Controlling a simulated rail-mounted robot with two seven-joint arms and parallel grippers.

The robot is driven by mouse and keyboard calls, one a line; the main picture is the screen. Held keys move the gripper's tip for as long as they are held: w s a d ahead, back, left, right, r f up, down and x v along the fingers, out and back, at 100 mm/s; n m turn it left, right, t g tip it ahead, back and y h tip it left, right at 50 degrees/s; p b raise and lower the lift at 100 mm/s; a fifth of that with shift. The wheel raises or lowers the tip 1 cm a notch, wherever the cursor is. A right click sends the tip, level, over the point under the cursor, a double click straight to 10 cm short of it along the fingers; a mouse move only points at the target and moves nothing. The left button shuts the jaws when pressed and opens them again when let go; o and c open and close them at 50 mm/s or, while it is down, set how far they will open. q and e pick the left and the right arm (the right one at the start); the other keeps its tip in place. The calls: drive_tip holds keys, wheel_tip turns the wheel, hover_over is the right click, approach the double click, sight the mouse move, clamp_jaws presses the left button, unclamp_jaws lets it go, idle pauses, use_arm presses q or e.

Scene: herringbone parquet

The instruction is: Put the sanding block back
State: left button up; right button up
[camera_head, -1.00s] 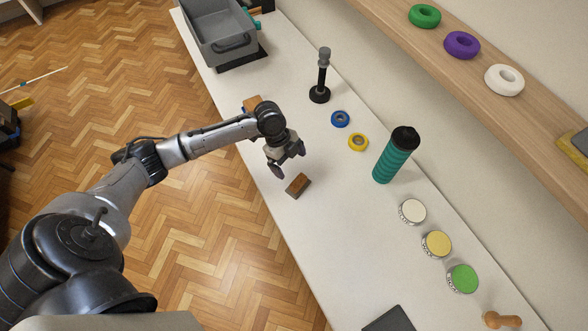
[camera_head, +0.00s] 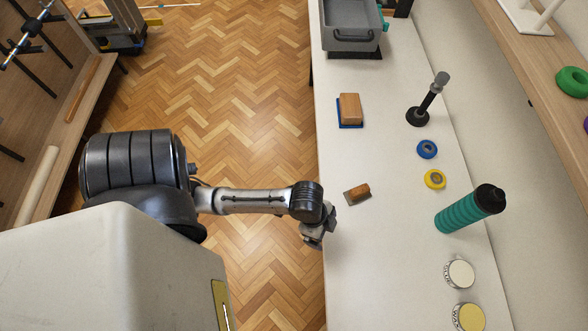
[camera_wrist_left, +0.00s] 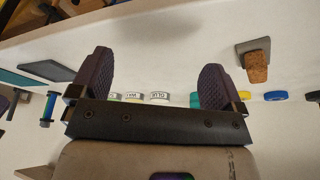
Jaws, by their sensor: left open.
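Two wooden-topped pieces lie on the white bench, and I cannot tell for sure which is the sanding block. The small one (camera_head: 357,193) has a brown grip on a grey plate and lies near the bench's left edge. It also shows in the left wrist view (camera_wrist_left: 257,68), right of the fingers. The larger wooden block (camera_head: 350,108) sits on a blue base farther up the bench. My left gripper (camera_head: 318,236) is at the bench edge, below and left of the small piece and apart from it. In the wrist view its fingers (camera_wrist_left: 158,85) are open and empty. My right gripper is out of view.
A grey bin (camera_head: 350,38) stands at the far end. A black stand (camera_head: 418,116), blue tape (camera_head: 427,149), yellow tape (camera_head: 435,179), a teal bottle (camera_head: 462,212) and round tins (camera_head: 459,274) line the right. Bench around the small piece is clear.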

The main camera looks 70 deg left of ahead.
use_arm(q)
drive_tip(key=s+a+r+n+y, duration=0.2)
drive_tip(key=s+n, duration=0.4)
drive_tip(key=s, duration=0.1)
drive_tip(key=shift+s+r+n+t+y, duration=0.25)
drive_tip(key=shift+r+n+t+y, duration=0.05)
drive_tip(key=shift+r+t, duration=0.1)
